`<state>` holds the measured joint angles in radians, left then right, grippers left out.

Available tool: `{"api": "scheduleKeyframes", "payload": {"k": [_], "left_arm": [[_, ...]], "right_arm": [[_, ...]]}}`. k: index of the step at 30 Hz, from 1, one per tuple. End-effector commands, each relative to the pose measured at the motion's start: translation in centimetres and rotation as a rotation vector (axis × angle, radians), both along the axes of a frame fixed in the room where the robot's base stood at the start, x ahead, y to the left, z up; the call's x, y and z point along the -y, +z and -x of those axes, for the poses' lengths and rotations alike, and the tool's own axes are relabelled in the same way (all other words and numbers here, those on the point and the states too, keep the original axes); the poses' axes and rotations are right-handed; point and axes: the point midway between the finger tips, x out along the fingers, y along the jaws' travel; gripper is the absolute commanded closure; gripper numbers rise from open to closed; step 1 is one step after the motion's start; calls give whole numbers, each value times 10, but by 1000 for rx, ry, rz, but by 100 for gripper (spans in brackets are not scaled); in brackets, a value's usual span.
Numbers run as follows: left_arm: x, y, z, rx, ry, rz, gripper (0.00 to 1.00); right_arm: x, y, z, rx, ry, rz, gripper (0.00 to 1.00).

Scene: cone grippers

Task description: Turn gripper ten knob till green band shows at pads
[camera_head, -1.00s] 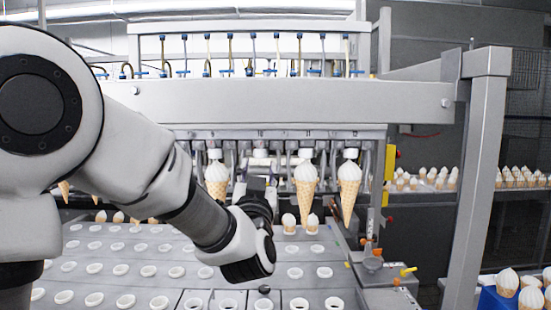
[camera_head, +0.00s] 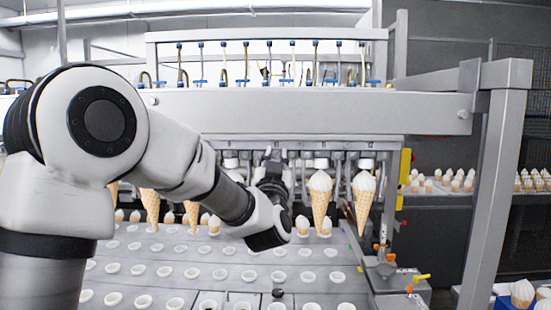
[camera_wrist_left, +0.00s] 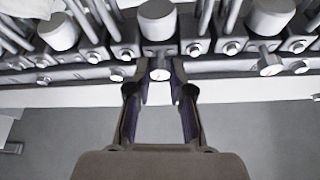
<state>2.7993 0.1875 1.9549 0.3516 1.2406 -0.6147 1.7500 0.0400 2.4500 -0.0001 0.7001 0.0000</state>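My left gripper (camera_head: 272,157) is raised to the row of cone grippers under the machine's long beam, left of two hanging cones. In the left wrist view its two fingers (camera_wrist_left: 160,90) are apart, with their tips on either side of a small round knob (camera_wrist_left: 160,74). I cannot tell whether the tips touch the knob. A white cylinder (camera_wrist_left: 157,20) sits above that knob, and similar knobs (camera_wrist_left: 270,66) sit along the same rail. My right gripper is not in view.
White-topped cones hang from the row, the nearest (camera_head: 320,197) and another (camera_head: 363,200) right of my gripper. Below is a grey conveyor (camera_head: 190,258) with rows of round holders. A thick post (camera_head: 497,180) stands at the right, with racks of cones behind.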

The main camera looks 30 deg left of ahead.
Motion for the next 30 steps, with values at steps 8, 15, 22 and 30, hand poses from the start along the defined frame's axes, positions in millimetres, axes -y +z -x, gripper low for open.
{"api": "scheduleKeyframes", "payload": {"k": [8, 15, 22, 30], "left_arm": [[1, -7, 0, 55, 0, 85, 100], [1, -2, -1, 163, 1, 267, 100], [1, -1, -1, 162, 0, 271, 100], [1, -1, -1, 163, 0, 270, 54]], "right_arm": [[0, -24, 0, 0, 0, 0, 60], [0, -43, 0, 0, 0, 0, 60], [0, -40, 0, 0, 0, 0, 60], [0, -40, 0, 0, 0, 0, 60]]}}
